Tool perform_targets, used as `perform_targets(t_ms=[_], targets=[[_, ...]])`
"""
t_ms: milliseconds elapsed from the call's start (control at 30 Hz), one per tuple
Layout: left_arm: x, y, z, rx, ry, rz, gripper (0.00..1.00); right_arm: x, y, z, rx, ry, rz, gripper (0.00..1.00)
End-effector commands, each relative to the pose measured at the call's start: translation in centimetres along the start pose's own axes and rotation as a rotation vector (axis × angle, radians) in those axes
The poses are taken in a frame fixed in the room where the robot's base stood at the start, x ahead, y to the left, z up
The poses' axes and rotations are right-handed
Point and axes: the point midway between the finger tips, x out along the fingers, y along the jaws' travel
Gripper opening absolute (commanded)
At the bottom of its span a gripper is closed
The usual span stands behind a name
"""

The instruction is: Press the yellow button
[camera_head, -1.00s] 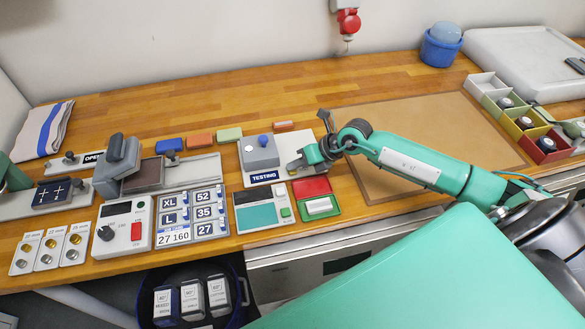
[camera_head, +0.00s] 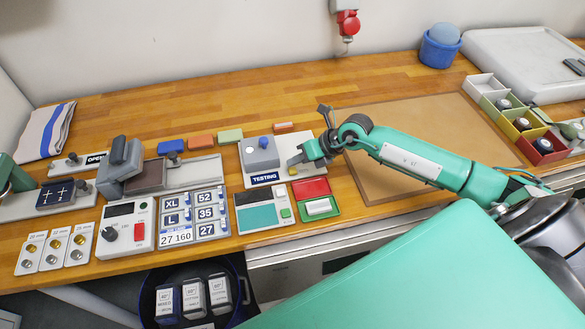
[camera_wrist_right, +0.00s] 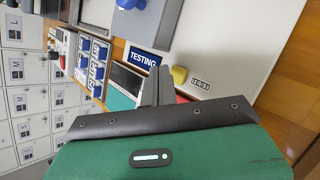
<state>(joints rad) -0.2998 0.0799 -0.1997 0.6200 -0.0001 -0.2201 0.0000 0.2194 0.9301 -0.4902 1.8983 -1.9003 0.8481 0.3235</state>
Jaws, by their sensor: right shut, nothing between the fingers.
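The yellow button (camera_head: 292,171) is on a pale plate beside the grey box with a blue knob, right of the "TESTING" label. It also shows in the right wrist view (camera_wrist_right: 179,75), just right of the fingertips. My right gripper (camera_head: 291,161) is shut and empty, its tips close over the button. In the right wrist view its dark fingers (camera_wrist_right: 158,88) are together, pointing at the plate. I cannot tell whether they touch the button. A green part at the left edge of the head view may be my left arm; no left fingers can be made out.
The grey box with a blue knob (camera_head: 259,153) stands left of the button. A red open case (camera_head: 312,187) and a teal-screened scale (camera_head: 257,213) lie in front. An orange block (camera_head: 283,127) lies behind. A bare brown mat (camera_head: 430,125) lies to the right.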

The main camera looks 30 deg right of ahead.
Motion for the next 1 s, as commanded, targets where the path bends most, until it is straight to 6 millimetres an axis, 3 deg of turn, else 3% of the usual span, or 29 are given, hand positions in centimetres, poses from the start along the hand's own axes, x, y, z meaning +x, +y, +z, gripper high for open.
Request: perform_targets(t_ms=[400, 1000], targets=[[-3.0, 0.0, -0.3, 0.000, 0.000, 0.000, 0.50, -3.0, 2.1, 2.2, 0.000, -0.001, -0.001, 0.00], [-2.9, 0.0, -0.3, 0.000, 0.000, 0.000, 0.50, -3.0, 2.2, 2.2, 0.000, 0.000, 0.000, 0.00]])
